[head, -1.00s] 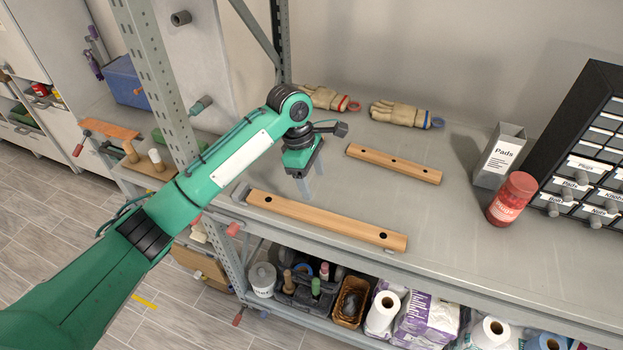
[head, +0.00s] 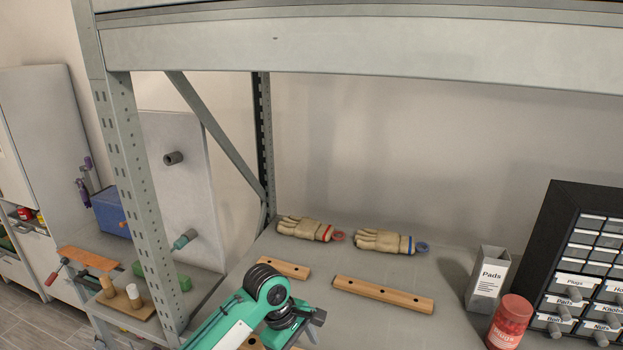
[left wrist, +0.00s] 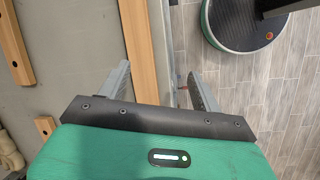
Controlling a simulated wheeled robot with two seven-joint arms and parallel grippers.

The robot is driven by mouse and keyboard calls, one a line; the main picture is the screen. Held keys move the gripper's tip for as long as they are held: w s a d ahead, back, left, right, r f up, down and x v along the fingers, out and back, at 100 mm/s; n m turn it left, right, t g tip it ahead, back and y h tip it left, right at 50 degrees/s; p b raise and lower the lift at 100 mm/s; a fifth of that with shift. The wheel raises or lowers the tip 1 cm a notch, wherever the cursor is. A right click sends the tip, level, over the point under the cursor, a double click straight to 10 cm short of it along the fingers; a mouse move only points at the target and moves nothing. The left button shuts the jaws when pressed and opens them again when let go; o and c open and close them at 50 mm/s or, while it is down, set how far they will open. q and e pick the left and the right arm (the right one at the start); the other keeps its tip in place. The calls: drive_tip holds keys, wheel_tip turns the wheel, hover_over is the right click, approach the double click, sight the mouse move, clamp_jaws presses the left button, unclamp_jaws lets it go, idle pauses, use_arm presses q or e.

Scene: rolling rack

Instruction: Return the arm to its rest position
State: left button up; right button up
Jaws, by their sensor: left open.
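My left arm comes in from the bottom of the head view, its wrist (head: 266,284) in front of the wooden rails. My right gripper is not in view.
A perforated rack post (head: 142,200) stands left of the arm, and a wide beam (head: 360,50) crosses above. Two gloves (head: 305,229) lie at the back. A pads box (head: 487,280), red jar (head: 508,322) and drawer cabinet (head: 585,260) stand right.

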use_arm(q)
drive_tip(key=s+a+f+m+t, duration=0.1)
drive_tip(key=s+a+f+m, duration=0.25)
drive_tip(key=s, duration=0.25)
drive_tip(key=s+a+f+m+t, duration=0.1)
drive_tip(key=s+a+f+m, duration=0.15)
drive_tip(key=s+f, duration=0.35)
drive_tip(key=s+a+m+t+y, duration=0.25)
drive_tip(key=s+a+m, duration=0.45)
drive_tip(key=s+a, duration=0.8)
wheel_tip(320, 180, down, 35)
drive_tip(key=s+g+y+b, duration=0.1)
drive_tip(key=s+g+b, duration=0.1)
drive_tip(key=b, duration=0.2)
drive_tip(key=s+a+f+g+b, duration=0.1)
drive_tip(key=s+a+f+b, duration=0.1)
drive_tip(key=s+f, duration=1.7)
wheel_tip(320, 180, down, 3)
drive_tip(key=shift+a+b, duration=0.4)
drive_tip(key=shift+b, duration=0.1)
